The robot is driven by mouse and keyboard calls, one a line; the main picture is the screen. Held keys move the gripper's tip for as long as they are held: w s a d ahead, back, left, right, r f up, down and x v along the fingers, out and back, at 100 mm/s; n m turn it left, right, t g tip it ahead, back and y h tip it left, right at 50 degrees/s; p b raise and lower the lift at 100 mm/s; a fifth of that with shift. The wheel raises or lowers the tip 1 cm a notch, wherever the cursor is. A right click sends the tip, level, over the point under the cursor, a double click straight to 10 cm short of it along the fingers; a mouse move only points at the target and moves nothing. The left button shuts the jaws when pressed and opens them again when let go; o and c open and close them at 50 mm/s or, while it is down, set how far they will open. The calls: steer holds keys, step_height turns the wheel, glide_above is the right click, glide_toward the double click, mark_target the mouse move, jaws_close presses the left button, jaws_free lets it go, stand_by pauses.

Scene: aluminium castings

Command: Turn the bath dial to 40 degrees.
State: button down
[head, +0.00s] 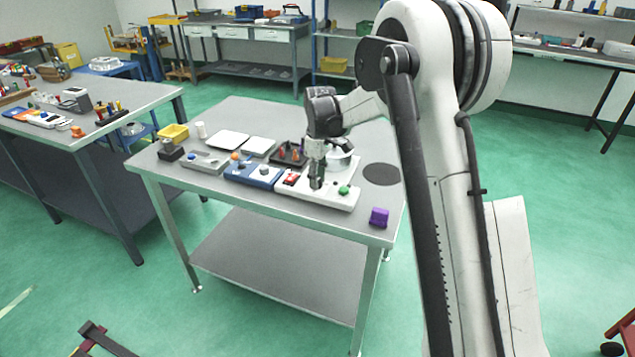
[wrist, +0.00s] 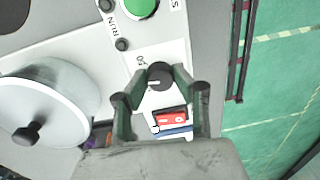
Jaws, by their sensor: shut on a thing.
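The bath dial (wrist: 160,76) is a small round black knob on a white control panel (wrist: 175,50). A short white mark shows on the knob, pointing to the left in the wrist view. My gripper (wrist: 160,74) has its two fingers on either side of the knob, shut on it. In the head view my gripper (head: 317,184) points down at the white panel (head: 330,200) and hides the dial.
A green button (head: 344,190) and a red rocker switch (wrist: 170,118) flank the dial. A lidded metal pot (wrist: 45,100) stands close beside the panel. A purple block (head: 379,217) sits near the table corner. A blue unit (head: 252,174) lies left of the panel.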

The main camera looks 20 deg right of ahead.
steer(key=shift+n, duration=0.8)
steer(key=shift+b, duration=0.3)
steer(key=c, duration=1.4)
jaws_free()
steer(key=shift+r, duration=0.1)
steer(key=r, duration=1.1)
steer(key=shift+w+d+r, duration=0.2)
steer(key=shift+w+r, duration=0.15)
steer(key=shift+r, duration=0.05)
